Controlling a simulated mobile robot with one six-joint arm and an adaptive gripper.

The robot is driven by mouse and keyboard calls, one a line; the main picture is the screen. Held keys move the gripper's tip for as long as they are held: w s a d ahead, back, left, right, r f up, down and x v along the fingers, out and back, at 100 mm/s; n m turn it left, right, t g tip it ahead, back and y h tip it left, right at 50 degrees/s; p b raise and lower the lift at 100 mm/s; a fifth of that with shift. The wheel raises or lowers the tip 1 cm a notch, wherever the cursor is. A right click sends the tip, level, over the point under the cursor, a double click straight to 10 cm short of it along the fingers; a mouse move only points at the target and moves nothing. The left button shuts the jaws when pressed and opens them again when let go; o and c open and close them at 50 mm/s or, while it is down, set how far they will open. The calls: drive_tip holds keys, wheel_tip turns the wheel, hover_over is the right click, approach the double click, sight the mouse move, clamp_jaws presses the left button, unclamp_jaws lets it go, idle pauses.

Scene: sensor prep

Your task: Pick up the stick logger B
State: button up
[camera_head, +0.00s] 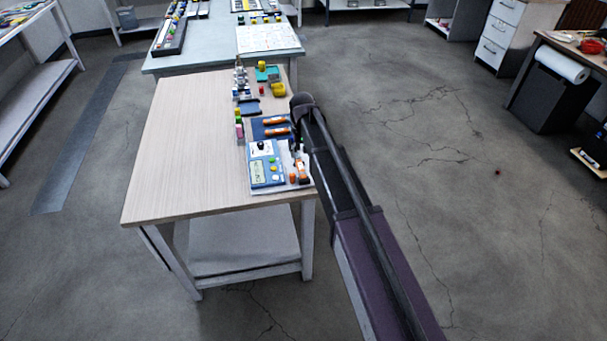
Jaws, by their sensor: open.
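Two orange stick-shaped devices, likely stick loggers, lie on a dark blue mat (257,130) near the table's right edge: an upper stick (274,121) and a lower stick (277,132). Another orange and white device (302,170) stands on the white board below them. Labels are too small to read, so I cannot tell which is stick logger B. My gripper (297,150) is small and dark in this view. It is open and points down just right of and below the lower stick, above the white board's upper right part. Its fingertips are hard to make out.
A blue meter with a display (264,172) sits on the white board (283,187). Small coloured parts, yellow pieces (278,90) and a dark blue tray (249,107) stand farther back. The wooden table's (180,150) left side is clear. A second table (215,40) adjoins behind.

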sight(302, 170)
drive_tip(key=shift+f+b, duration=0.95)
drive_tip(key=shift+f, duration=0.3)
drive_tip(key=shift+f, duration=0.1)
drive_tip(key=shift+s+a+f+b, duration=0.1)
drive_tip(key=shift+a+f+b, duration=0.05)
drive_tip(key=shift+f+b, duration=2.4)
drive_tip(key=shift+r, duration=0.1)
clamp_jaws()
